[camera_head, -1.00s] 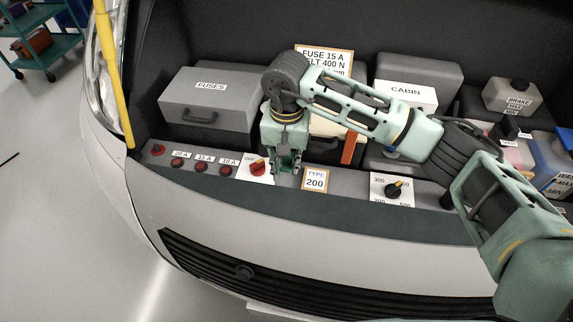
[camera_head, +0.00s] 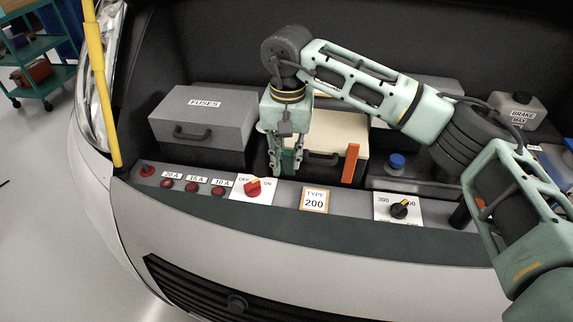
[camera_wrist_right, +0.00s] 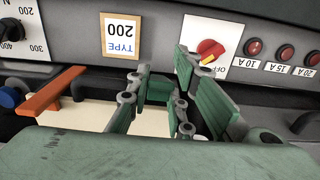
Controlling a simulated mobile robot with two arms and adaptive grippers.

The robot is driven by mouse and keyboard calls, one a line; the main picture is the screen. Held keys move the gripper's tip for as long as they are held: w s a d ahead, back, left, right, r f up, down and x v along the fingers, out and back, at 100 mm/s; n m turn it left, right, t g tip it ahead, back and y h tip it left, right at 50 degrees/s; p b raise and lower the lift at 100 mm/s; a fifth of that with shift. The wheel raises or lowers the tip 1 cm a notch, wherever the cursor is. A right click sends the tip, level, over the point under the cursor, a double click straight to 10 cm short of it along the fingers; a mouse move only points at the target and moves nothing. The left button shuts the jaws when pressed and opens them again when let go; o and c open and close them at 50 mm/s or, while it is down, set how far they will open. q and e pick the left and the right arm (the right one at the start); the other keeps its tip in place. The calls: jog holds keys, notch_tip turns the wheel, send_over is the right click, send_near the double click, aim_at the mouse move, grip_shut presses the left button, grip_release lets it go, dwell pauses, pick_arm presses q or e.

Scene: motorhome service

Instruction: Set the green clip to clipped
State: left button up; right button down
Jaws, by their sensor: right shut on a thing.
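My right gripper (camera_head: 287,172) points down in front of the cream box (camera_head: 338,132), at its left front corner, behind the switch panel. Its fingers also show in the right wrist view (camera_wrist_right: 158,100), apart with a small green piece (camera_wrist_right: 158,88) between them. That piece looks like the green clip; the fingers are closed on it. My left gripper is not in view.
Close in front are the red rotary switch (camera_head: 253,187), the TYPE 200 card (camera_head: 314,200) and red buttons (camera_head: 193,187). An orange bar (camera_head: 350,164) stands right of the gripper. The grey FUSES case (camera_head: 204,122) is at left, the black dial (camera_head: 400,209) at right.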

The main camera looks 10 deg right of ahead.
jog(key=shift+w+d+r, duration=0.1)
jog(key=shift+w+r, duration=0.1)
jog(key=shift+w, duration=0.1)
jog(key=c, duration=1.9)
grip_release()
jog(key=o, duration=0.3)
jog(key=shift+f, duration=0.15)
jog(key=shift+o, duration=0.2)
jog(key=shift+s, duration=0.1)
